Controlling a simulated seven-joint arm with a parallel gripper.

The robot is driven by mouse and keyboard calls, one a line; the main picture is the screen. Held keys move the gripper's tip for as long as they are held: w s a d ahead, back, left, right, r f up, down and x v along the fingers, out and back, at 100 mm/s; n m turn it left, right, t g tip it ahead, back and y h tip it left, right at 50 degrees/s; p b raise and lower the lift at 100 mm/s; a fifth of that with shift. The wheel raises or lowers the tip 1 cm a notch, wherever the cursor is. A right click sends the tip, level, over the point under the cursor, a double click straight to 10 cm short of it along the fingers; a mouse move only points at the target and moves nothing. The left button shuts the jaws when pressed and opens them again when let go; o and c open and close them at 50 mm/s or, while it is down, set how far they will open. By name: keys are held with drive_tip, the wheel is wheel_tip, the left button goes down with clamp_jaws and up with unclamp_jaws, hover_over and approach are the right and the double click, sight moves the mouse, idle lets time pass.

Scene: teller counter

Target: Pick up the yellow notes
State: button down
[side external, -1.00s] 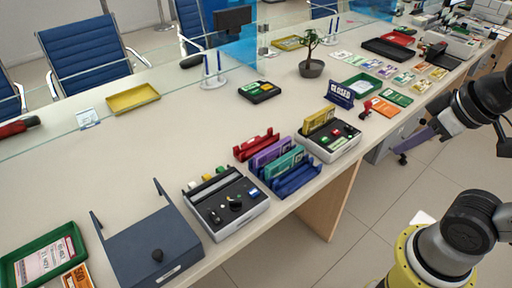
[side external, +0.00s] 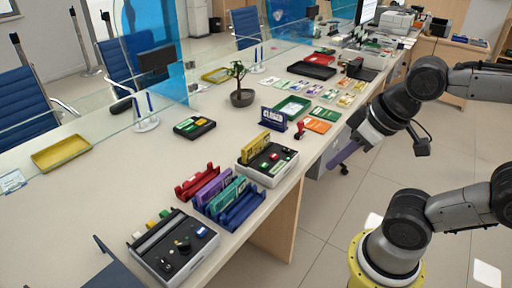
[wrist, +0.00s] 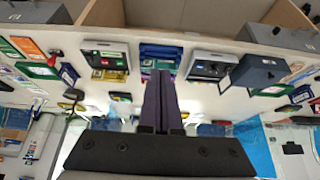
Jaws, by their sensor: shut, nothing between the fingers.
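The yellow notes (side external: 271,145) stand upright in the slot of a grey and black counting machine (side external: 268,163) in the side view. In the wrist view, they appear as a yellow strip (wrist: 110,75) at the lower edge of the machine, left of the fingers. My gripper (side external: 338,160) is out past the counter's front edge, to the right of the notes and apart from them. Its long purple fingers are shut together and empty; they also show in the middle of the wrist view (wrist: 161,73).
A rack of red, purple, green and blue holders (side external: 219,194) stands left of the machine. A second machine (side external: 173,246) is nearer the camera. A closed sign (side external: 274,120), a red stamp (side external: 300,130) and a potted plant (side external: 242,97) are behind. Glass screens line the far side.

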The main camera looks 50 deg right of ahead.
drive_tip(key=c, duration=0.7)
unclamp_jaws()
